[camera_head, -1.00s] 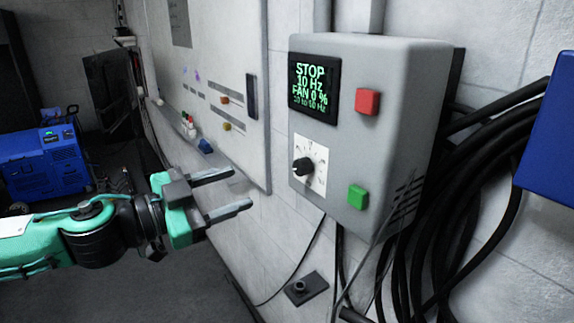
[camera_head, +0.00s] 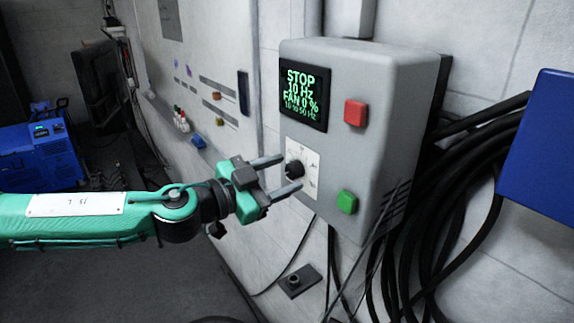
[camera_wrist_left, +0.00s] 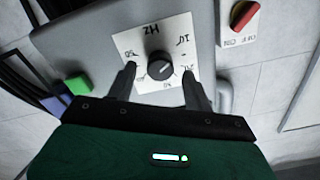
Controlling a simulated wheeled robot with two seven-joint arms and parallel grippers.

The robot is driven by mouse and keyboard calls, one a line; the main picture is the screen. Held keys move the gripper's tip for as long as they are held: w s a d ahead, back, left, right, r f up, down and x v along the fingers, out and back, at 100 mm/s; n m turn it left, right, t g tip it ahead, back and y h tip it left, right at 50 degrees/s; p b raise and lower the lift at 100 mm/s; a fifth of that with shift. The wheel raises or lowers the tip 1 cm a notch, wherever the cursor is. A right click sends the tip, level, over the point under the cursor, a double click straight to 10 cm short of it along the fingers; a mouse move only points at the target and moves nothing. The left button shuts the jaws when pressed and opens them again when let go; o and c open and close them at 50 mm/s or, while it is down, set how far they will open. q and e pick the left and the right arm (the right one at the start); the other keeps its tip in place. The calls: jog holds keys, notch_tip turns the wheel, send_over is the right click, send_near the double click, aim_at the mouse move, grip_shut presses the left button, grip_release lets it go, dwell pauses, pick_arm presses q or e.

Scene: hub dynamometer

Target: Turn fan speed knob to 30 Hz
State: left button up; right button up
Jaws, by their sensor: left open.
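The black fan speed knob (camera_head: 294,169) sits on a white dial plate (camera_head: 311,172) on the front of a grey control box (camera_head: 335,150). In the left wrist view the knob (camera_wrist_left: 160,66) shows a pale pointer mark, and the dial reads Hz upside down. The box's display (camera_head: 303,95) reads STOP, 10 Hz, FAN 0 %, 10 to 50 Hz. My left gripper (camera_head: 286,175) is open in front of the dial. Its fingertips lie on either side of the knob in the picture, with gaps to it. My right gripper is not in view.
A red button (camera_head: 355,112) and a green button (camera_head: 347,202) are on the box. Black cables (camera_head: 450,190) hang at its right, next to a blue panel (camera_head: 550,140). A whiteboard (camera_head: 215,60) is at left. A red switch (camera_wrist_left: 242,15) shows in the left wrist view.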

pick_arm(q)
jog(key=shift+x, duration=0.95)
jog(key=c, duration=1)
